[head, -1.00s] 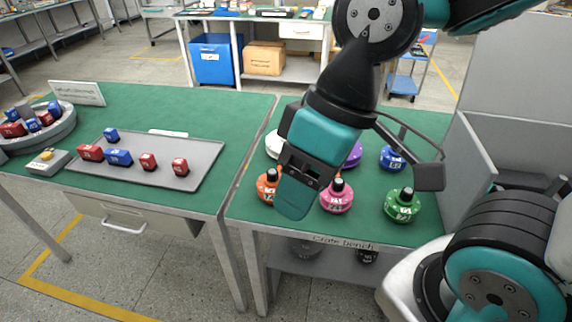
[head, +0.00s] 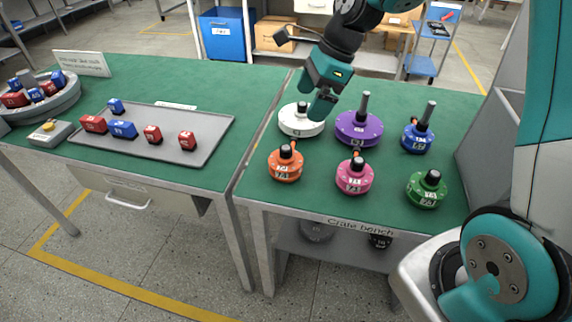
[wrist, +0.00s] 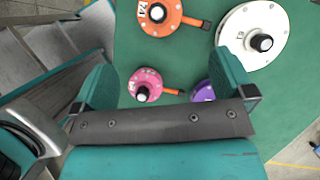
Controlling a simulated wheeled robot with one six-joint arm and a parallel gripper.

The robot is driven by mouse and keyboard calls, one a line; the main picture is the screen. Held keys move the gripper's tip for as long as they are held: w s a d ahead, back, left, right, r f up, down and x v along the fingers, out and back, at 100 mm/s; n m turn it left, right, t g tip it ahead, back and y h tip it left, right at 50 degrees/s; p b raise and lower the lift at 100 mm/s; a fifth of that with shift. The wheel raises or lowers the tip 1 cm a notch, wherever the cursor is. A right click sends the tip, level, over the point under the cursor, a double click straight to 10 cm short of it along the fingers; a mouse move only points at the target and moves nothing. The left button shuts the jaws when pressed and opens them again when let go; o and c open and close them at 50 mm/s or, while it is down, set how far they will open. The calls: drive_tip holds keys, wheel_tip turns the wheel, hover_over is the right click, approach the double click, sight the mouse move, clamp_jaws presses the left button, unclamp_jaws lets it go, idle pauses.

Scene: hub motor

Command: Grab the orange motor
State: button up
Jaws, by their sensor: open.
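The orange motor (head: 285,164) stands upright on the green bench, at the front left of a group of hub motors, with a black knob on top. In the wrist view the orange motor (wrist: 160,14) is at the top, cut by the edge, with its cable stub to the right. My gripper (head: 322,104) hangs above the back of the bench, over the white motor (head: 300,121). In the wrist view my gripper (wrist: 163,85) has its two teal fingers wide apart, with nothing held between them. The orange motor lies beyond the fingers.
A pink motor (head: 355,177) stands right of the orange one, with purple (head: 358,129), blue (head: 417,138) and green (head: 427,190) motors farther right. A grey panel (head: 495,130) bounds the bench's right. A grey tray (head: 205,140) with blocks lies on the left table.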

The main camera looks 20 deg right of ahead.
sight(287, 147)
drive_tip(key=x, duration=1.1)
drive_tip(key=shift+s, duration=0.1)
drive_tip(key=shift+s+x, duration=0.15)
drive_tip(key=shift+x, duration=1.2)
drive_tip(key=shift+s+x, duration=0.15)
drive_tip(key=shift+x, duration=1.25)
drive_tip(key=shift+w+d, duration=0.1)
drive_tip(key=c, duration=1.1)
drive_tip(key=shift+r, duration=0.1)
drive_tip(key=shift+c, duration=0.2)
